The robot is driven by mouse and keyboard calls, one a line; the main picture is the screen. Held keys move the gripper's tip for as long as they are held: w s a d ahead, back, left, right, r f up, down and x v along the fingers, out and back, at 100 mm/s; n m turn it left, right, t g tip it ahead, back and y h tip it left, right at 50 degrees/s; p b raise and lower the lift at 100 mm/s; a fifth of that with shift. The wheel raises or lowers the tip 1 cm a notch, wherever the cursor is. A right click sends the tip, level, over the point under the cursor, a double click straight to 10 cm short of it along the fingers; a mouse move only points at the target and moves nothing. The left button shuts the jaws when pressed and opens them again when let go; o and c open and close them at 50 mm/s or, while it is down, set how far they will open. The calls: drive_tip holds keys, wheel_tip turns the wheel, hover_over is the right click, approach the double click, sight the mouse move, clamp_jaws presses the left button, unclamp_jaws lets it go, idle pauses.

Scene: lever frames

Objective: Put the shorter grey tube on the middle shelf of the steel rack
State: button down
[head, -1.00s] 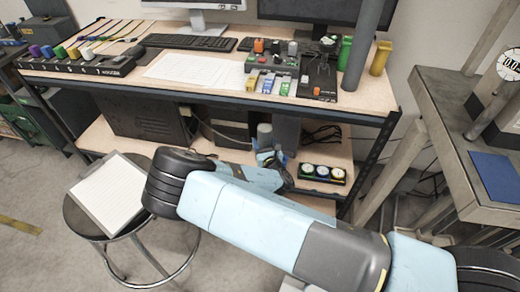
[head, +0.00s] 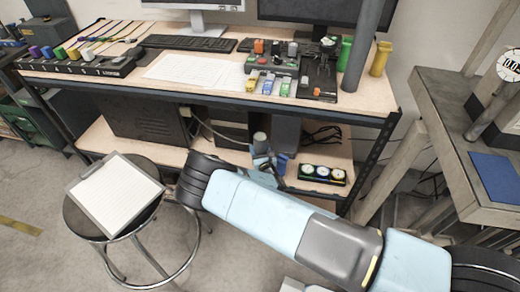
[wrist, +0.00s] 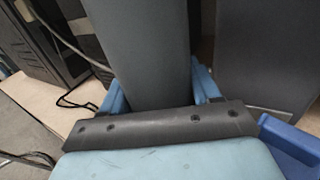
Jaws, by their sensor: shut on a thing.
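My gripper (head: 262,158) is shut on a grey tube (wrist: 140,50). In the wrist view the tube stands between the two blue fingers and runs out of the top of the picture. Another grey tube (head: 368,45), long and thick, stands on the bench top at the right. I cannot make out a steel rack with a middle shelf in these views.
The bench top (head: 210,97) overhangs the lower shelf (head: 232,157). A dark computer case (head: 150,115) and a tray of round gauges (head: 322,174) are on that shelf. A blue thing (wrist: 290,145) is close right of my gripper. A stool (head: 85,221) with a clipboard stands at left.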

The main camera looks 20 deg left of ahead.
drive_tip(key=shift+c, duration=1.2)
unclamp_jaws()
drive_tip(key=v, duration=1.2)
drive_tip(key=shift+r, duration=0.1)
